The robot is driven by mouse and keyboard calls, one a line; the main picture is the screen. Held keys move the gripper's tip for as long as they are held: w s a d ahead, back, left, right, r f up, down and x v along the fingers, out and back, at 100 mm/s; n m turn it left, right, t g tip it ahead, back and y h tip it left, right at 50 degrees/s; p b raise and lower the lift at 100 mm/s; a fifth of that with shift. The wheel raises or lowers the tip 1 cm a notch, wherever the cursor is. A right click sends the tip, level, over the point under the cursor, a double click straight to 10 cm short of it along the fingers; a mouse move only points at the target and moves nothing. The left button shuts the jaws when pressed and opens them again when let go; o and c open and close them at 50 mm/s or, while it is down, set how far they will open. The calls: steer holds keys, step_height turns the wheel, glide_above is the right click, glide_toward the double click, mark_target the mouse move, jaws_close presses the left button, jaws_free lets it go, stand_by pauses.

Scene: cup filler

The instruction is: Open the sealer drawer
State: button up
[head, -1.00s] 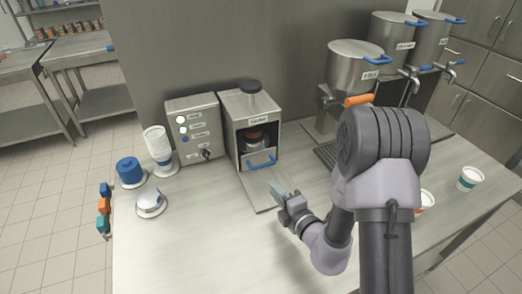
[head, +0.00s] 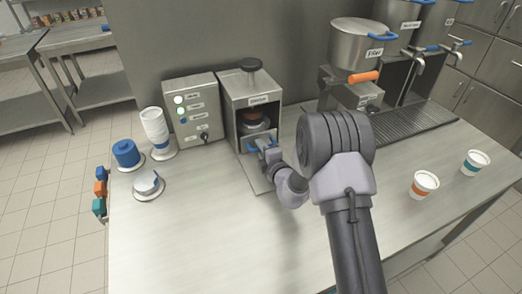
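The sealer (head: 251,88) is a grey metal box with a dark knob on top and an open front bay. Its drawer carries a blue handle (head: 250,147) at the bottom of the bay, and the drawer appears to be in. My gripper (head: 266,147) is right at the handle, covering its right part. I cannot tell whether the fingers are around the handle or only in front of it, nor whether they are open or shut.
A control box (head: 193,112) stands left of the sealer. Stacked cups (head: 155,124), a blue container (head: 126,153) and a white dish (head: 148,184) are on the left. Two cups (head: 424,184) stand on the right. Steel pots (head: 358,48) stand behind. The front left of the table is clear.

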jaws_close()
stand_by(1.4)
